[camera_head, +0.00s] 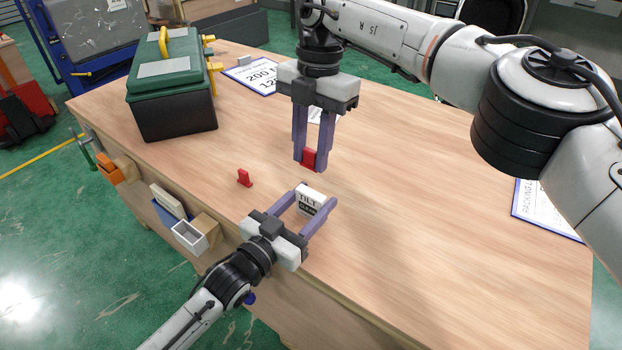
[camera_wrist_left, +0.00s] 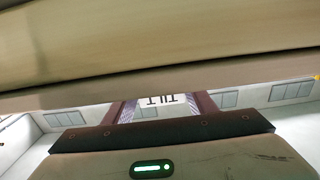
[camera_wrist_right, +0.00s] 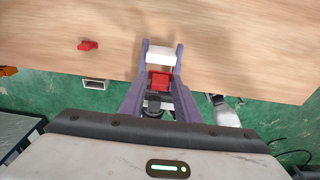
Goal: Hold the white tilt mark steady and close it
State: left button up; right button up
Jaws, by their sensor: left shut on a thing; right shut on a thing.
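The white tilt mark (camera_head: 311,196) is a small white block with "TILT" lettering and a dark label on its face. My left gripper (camera_head: 309,199) is shut on it at the table's front edge; its lettering also shows between the fingers in the left wrist view (camera_wrist_left: 160,101). My right gripper (camera_head: 309,166) is shut on a red piece (camera_head: 309,158) and holds it above the table, behind the mark in the head view. In the right wrist view the red piece (camera_wrist_right: 160,80) sits between the fingers, with the white mark (camera_wrist_right: 161,57) showing beyond it.
Another red piece (camera_head: 244,178) stands on the table left of the mark. A green toolbox (camera_head: 172,88) stands at the back left. Printed sheets (camera_head: 252,76) lie behind. Small bins (camera_head: 188,237) hang at the front edge.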

aim_at(312, 164)
jog(key=shift+f, duration=1.9)
jog(key=shift+f, duration=0.1)
jog(key=shift+f, duration=0.8)
jog(key=shift+f, duration=0.65)
jog(key=o, duration=1.1)
jog(key=shift+c, duration=0.2)
notch_tip(312, 164, up, 8)
jog(key=shift+w+d+f, duration=0.25)
jog(key=shift+w+d, duration=0.05)
jog(key=shift+w, duration=0.1)
